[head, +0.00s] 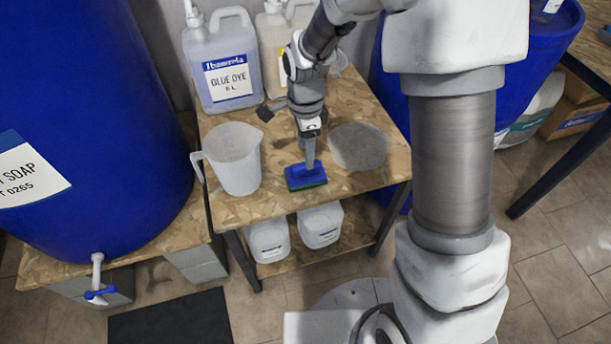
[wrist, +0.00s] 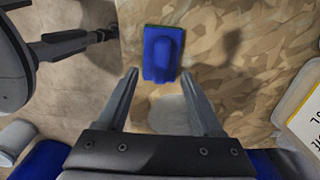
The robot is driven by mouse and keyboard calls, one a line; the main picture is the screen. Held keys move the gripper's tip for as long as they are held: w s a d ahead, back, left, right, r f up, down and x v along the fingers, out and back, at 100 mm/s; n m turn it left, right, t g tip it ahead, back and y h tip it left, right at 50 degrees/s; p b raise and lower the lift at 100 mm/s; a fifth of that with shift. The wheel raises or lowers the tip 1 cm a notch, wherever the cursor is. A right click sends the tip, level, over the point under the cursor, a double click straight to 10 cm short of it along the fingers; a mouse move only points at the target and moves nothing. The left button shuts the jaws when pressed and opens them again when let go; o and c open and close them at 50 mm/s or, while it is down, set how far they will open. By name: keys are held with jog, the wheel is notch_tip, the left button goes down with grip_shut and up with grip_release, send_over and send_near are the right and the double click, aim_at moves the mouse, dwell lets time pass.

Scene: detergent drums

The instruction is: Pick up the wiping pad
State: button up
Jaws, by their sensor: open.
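The wiping pad (head: 305,177) is a blue block with a thin green underside. It lies on the wooden table (head: 262,207) near its front edge. In the wrist view the pad (wrist: 163,53) shows from above with a raised blue grip on top, just beyond my fingertips. My gripper (head: 309,160) points down above the pad in the head view. In the wrist view my gripper (wrist: 160,74) is open, its two fingers apart with nothing between them. The head view does not show clearly whether a finger touches the pad.
A translucent measuring jug (head: 236,160) stands left of the pad. A grey round patch or disc (head: 358,147) lies to the right. Canisters, one labelled glue dye (head: 225,70), stand behind. Large blue drums (head: 80,120) flank the table. White jugs (head: 320,225) sit on the shelf below.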

aim_at(306, 171)
jog(key=shift+w+f+b, duration=0.1)
jog(key=shift+f+b, duration=1.25)
jog(key=shift+f, duration=1.8)
jog(key=shift+r, duration=0.1)
grip_shut()
